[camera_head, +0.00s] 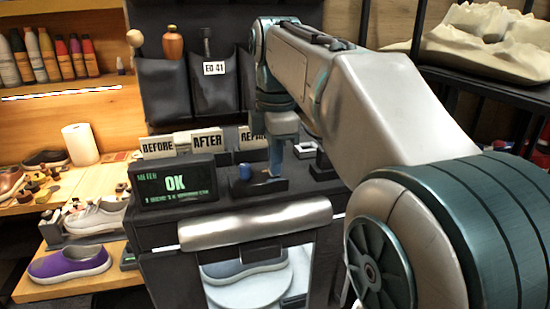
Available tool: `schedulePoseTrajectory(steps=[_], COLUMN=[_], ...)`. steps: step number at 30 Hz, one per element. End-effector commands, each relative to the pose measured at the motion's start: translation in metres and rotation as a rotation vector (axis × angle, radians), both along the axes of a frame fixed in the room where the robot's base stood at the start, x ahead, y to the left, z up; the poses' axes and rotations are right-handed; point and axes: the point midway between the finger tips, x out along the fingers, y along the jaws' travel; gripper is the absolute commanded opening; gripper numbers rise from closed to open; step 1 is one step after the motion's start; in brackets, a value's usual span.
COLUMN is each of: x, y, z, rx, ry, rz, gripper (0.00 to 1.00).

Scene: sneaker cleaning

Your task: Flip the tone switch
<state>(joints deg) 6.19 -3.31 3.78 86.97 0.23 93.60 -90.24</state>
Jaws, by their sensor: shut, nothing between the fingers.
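A small black switch box (258,188) sits on top of the dark cabinet, right of the meter display. A blue knob (245,172) stands up at its left end. A small brownish part (267,174) shows beside my fingertips; I cannot tell clearly whether it is the tone switch's lever. My gripper (275,170) points down, shut and empty, at the right part of the box. Whether it touches the box or lever is too small to tell.
A silver rounded bar (255,225) crosses the cabinet front above a window showing a shoe. Another dark device (322,165) stands to the right.

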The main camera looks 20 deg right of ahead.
Motion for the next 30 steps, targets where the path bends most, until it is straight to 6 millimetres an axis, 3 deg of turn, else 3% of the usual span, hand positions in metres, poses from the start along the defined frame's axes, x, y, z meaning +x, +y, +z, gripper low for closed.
schedulePoseTrajectory(steps=[9, 20, 30], x=[0.014, 0.014, 0.015], y=[0.0, 0.0, 0.001], z=[0.002, 0.003, 0.037], rx=[0.0, -0.001, 0.0], ry=[0.005, 0.002, 0.002], rz=[0.001, 0.001, 0.002], gripper=[0.0, 0.0, 0.0])
